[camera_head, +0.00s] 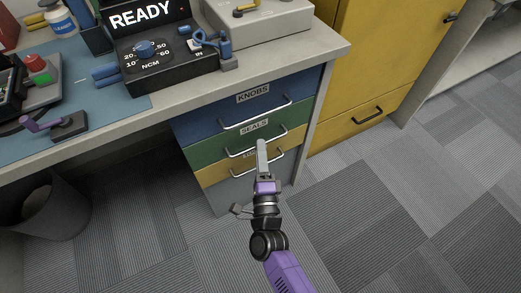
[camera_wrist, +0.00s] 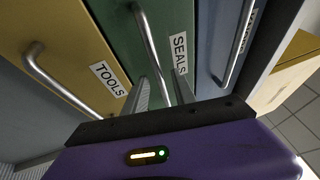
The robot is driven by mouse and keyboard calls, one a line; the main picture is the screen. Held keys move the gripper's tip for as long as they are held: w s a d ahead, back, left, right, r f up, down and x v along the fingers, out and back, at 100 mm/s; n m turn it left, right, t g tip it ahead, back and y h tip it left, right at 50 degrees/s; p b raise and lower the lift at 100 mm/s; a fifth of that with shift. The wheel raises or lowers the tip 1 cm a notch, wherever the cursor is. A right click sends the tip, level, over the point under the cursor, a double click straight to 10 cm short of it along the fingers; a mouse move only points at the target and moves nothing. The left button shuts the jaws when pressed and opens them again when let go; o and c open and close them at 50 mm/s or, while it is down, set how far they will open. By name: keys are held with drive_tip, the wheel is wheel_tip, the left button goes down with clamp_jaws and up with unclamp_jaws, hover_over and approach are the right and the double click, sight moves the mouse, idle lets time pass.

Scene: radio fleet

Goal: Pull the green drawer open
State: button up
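The green drawer (camera_head: 205,151), labelled SEALS, is the middle one of the coloured drawers and sits closed, level with its neighbours. Its silver bar handle (camera_head: 240,153) runs across the front. In the wrist view the green front (camera_wrist: 110,45) and the handle (camera_wrist: 147,38) show close up. My gripper (camera_head: 262,147) is at the handle, hiding part of it. In the wrist view my fingers (camera_wrist: 162,88) look parted, with the lower end of the handle running between them. Whether they touch the bar I cannot tell.
The blue KNOBS drawer (camera_head: 225,112) is above and the yellow TOOLS drawer (camera_head: 212,174) below, both closed with bar handles. A yellow cabinet (camera_head: 365,65) stands right. The grey worktop (camera_head: 290,55) overhangs the drawers. The carpet floor (camera_head: 365,195) in front is clear.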

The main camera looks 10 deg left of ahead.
drive_tip(key=shift+w+a, duration=0.1)
drive_tip(key=shift+w, duration=0.35)
clamp_jaws()
idle(1.1)
